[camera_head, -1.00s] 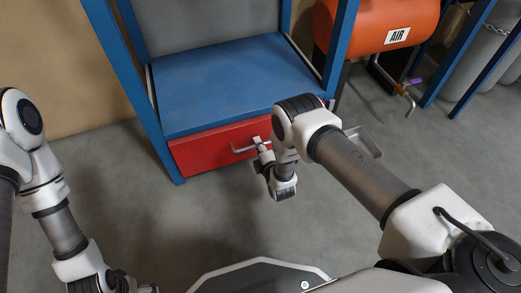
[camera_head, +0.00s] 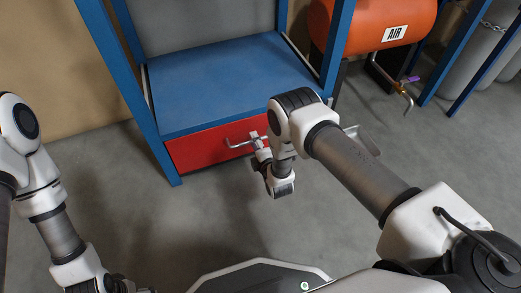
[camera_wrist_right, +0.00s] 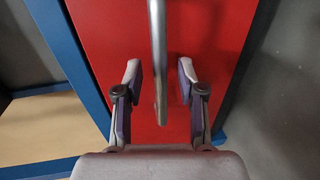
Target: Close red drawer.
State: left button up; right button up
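The red drawer (camera_head: 205,149) sits under the blue shelf of a blue-framed rack. Its front looks close to the frame, but I cannot tell whether it is flush. Its metal bar handle (camera_head: 239,144) sticks out from the front. My right gripper (camera_head: 257,142) is at the handle's right part. In the right wrist view, my right gripper (camera_wrist_right: 160,78) is open, and the handle (camera_wrist_right: 158,50) runs between its fingers with gaps on both sides; the red drawer front (camera_wrist_right: 210,40) lies behind. My left arm is at the left; its fingers are not clearly visible.
The blue shelf (camera_head: 220,80) lies above the drawer. A blue post (camera_head: 125,95) stands at the drawer's left. An orange air tank (camera_head: 365,22) with a pipe is at the right. A metal tray-like part (camera_head: 362,140) shows behind my right arm. The floor in front is clear.

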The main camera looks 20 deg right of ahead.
jog(key=v, duration=1)
